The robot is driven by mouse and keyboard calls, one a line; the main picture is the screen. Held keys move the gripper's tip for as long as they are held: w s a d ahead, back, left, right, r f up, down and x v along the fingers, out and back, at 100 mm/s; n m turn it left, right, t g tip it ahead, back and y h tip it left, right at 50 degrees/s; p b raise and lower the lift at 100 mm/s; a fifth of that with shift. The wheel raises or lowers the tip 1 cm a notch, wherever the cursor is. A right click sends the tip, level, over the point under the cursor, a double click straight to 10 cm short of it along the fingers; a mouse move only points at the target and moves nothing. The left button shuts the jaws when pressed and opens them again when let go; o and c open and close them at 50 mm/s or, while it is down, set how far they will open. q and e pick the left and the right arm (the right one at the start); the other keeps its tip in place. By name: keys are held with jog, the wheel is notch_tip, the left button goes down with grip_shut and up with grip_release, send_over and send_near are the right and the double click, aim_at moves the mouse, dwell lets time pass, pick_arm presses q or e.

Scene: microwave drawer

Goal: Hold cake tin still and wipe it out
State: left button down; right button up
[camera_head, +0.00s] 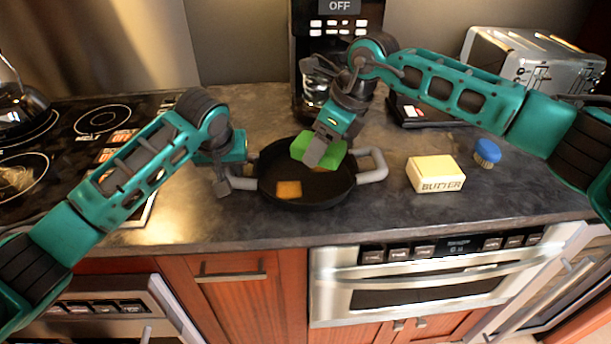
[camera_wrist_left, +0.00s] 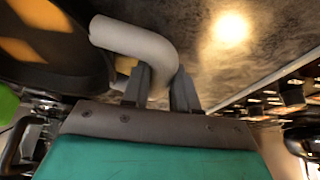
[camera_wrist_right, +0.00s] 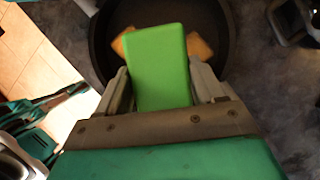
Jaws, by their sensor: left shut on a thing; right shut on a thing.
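The cake tin (camera_head: 318,198) is a round black pan with two grey side handles, standing on the dark counter. My left gripper (camera_head: 223,184) is shut on its left handle (camera_head: 243,183); the left wrist view shows the grey handle (camera_wrist_left: 135,40) between the fingers. My right gripper (camera_head: 322,152) is shut on a green sponge (camera_head: 330,150) over the tin's far part. The sponge (camera_wrist_right: 160,65) covers part of the tin in the right wrist view; whether it touches the bottom I cannot tell. An orange-brown patch (camera_head: 289,189) lies on the tin's floor, and parts of such patches show on both sides of the sponge.
A butter block (camera_head: 435,175) and a blue-topped brush (camera_head: 487,152) stand to the right of the tin. A coffee machine (camera_head: 338,22) and a toaster (camera_head: 530,60) stand at the back. A stove top (camera_head: 75,140) is at the left. The counter's front edge is close to the tin.

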aim_at(305, 146)
jog(key=shift+s+a, duration=0.2)
jog(key=shift+a, duration=0.65)
jog(key=shift+s+a, duration=0.15)
jog(key=shift+a, duration=0.65)
jog(key=shift+f, duration=0.1)
jog(key=shift+f, duration=2.5)
jog(key=shift+f, duration=0.7)
jog(key=shift+a, duration=0.15)
